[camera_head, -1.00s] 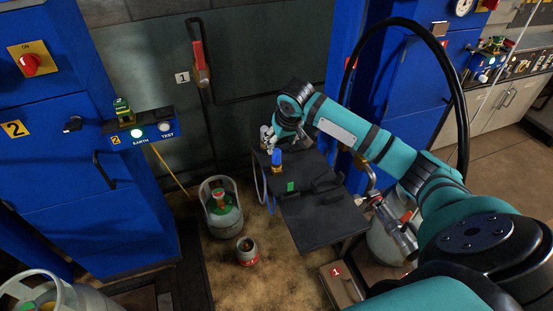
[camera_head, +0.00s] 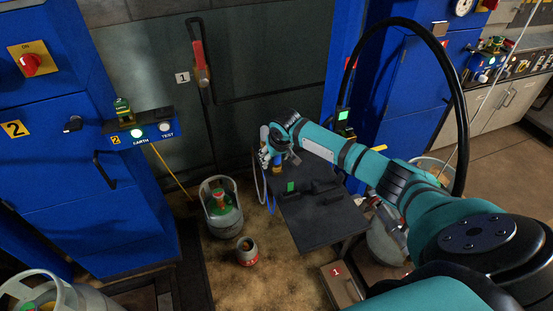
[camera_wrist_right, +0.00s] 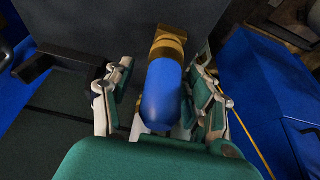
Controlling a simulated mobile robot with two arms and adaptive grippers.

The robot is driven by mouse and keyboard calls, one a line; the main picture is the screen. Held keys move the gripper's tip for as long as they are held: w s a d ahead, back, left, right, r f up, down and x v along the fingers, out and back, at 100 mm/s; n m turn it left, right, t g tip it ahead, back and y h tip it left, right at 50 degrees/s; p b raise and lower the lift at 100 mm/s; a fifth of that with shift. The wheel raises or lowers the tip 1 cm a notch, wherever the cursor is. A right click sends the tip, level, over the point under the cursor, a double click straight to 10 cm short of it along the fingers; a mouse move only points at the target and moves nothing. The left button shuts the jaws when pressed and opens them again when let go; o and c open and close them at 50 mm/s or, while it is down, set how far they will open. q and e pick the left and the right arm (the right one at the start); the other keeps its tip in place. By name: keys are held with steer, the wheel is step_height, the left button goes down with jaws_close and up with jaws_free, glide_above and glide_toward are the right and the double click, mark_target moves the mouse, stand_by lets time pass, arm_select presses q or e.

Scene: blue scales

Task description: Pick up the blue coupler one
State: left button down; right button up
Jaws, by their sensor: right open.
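The blue coupler, a blue rounded body with a brass end, stands at the far left part of the dark table (camera_head: 325,214). In the right wrist view the blue coupler (camera_wrist_right: 167,92) lies between the two fingers of my right gripper (camera_wrist_right: 165,105), with a finger on either side. The gripper is open around it, and I cannot tell whether either finger touches it. In the head view my right gripper (camera_head: 270,150) is at the table's far left corner, partly covering the coupler. My left gripper is not in view.
Black holders and a small green-marked item (camera_head: 291,187) are on the table. Gas cylinders (camera_head: 221,206) stand on the floor to its left, with a small canister (camera_head: 247,251) nearby. Blue cabinets (camera_head: 75,190) stand at left. A black hose arches at right.

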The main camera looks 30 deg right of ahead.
steer(key=c, duration=1.1)
jaws_close()
steer(key=shift+r, duration=0.15)
steer(key=shift+r, duration=0.55)
step_height(320, 180, up, 3)
steer(key=shift+f, duration=0.2)
steer(key=s+d+r, duration=0.1)
steer(key=s+d, duration=0.1)
steer(key=s, duration=1.4)
steer(key=shift+b, duration=0.35)
steer(key=shift+d+r, duration=0.1)
